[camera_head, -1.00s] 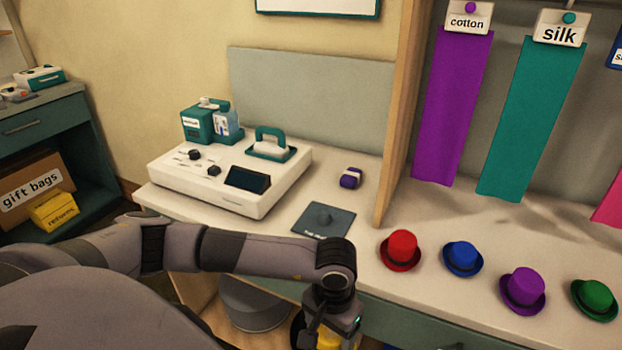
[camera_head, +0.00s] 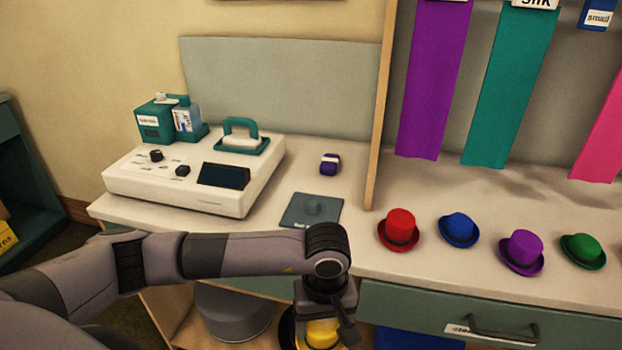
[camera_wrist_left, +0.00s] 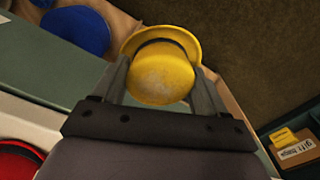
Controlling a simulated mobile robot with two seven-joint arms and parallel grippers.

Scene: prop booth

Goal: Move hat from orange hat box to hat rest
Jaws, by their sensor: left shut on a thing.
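My left gripper (camera_head: 325,312) is shut on a yellow hat (camera_wrist_left: 162,70) with a dark band. The hat sits between the fingers in the left wrist view. In the head view only part of the yellow hat (camera_head: 322,334) shows below the wrist, in front of the counter's front edge. I cannot make out the orange hat box. My right gripper is not in view.
Red (camera_head: 399,230), blue (camera_head: 459,230), purple (camera_head: 521,252) and green (camera_head: 583,251) hats stand right on the counter. A white machine (camera_head: 180,180) stands left of the pad, a small purple object (camera_head: 330,164) behind it. A grey round box (camera_head: 235,312) sits below the counter.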

